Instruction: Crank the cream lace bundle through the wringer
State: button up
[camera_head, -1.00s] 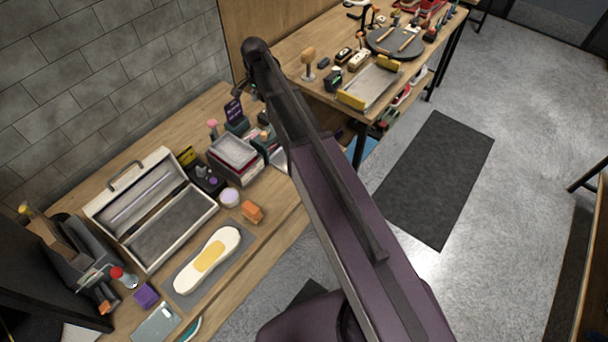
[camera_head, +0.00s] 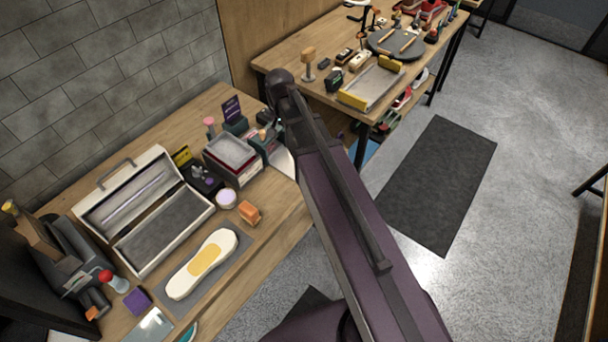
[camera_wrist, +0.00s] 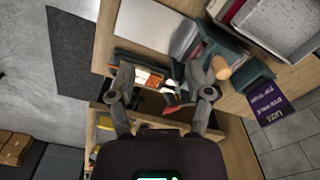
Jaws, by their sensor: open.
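In the wrist view my gripper (camera_wrist: 165,100) is open, its two fingers apart with nothing clearly between them. A dark teal device (camera_wrist: 243,84) with a round wooden knob (camera_wrist: 222,68) is just right of the right finger; it looks like the wringer with its crank knob, but I cannot be sure. It also shows in the head view, partly behind my arm, as a teal device (camera_head: 263,143) at the bench's far end. I cannot make out the cream lace bundle in either view. My gripper is not visible in the head view.
A purple sign (camera_wrist: 270,107) stands beside the teal device. A stack of trays (camera_head: 232,153), an open metal toolbox (camera_head: 160,229), an orange block (camera_head: 249,212) and an insole on a mat (camera_head: 238,268) occupy the bench. A dark floor mat (camera_head: 437,185) lies on open floor.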

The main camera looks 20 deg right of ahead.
jog(key=s+d+f+n+b, duration=0.1)
jog(key=s+f+n+b, duration=0.1)
jog(key=s, duration=0.4)
jog(key=s+d+f+n+b, duration=0.2)
jog(key=s+f+n+b, duration=0.1)
jog(key=s, duration=0.3)
jog(key=shift+s+f, duration=0.15)
jog(key=shift+s, duration=0.1)
dwell(1.6)
